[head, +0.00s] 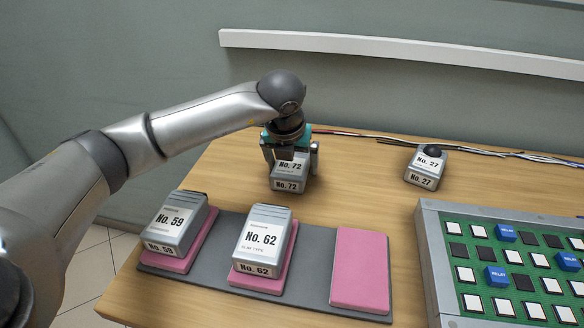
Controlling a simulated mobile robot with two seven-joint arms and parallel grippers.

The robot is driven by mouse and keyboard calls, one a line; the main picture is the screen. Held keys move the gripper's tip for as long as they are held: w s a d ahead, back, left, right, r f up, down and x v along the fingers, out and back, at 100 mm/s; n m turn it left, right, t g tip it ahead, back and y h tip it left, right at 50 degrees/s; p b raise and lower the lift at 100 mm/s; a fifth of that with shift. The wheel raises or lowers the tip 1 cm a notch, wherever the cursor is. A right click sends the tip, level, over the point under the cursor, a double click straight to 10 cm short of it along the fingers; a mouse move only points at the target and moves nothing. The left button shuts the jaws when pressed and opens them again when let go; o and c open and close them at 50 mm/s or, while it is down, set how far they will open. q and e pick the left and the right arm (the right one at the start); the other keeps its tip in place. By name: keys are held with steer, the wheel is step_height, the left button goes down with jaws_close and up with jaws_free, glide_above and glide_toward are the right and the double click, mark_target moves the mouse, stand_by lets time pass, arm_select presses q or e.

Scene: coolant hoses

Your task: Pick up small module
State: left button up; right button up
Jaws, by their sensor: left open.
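Two small labelled modules stand at the back of the wooden table. Module No. 72 (289,184) is a grey block beneath my left gripper (290,160). The left gripper points down with its fingers on either side of the module's upper part, and it is open. I cannot tell whether a finger touches the module. Module No. 27 (425,171), with a dark round knob on top, stands apart to the right. Larger modules No. 59 (174,222) and No. 62 (262,240) sit on pink pads at the front. My right gripper is not in view.
A grey mat (318,277) carries the pads; its right pink pad (360,270) is empty. A green relay board (500,310) in a grey frame stands at the right. Loose cables (480,149) run along the table's back edge, below a white wall rail (400,50).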

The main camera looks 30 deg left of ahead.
arm_select(q)
jaws_close()
stand_by(0.7)
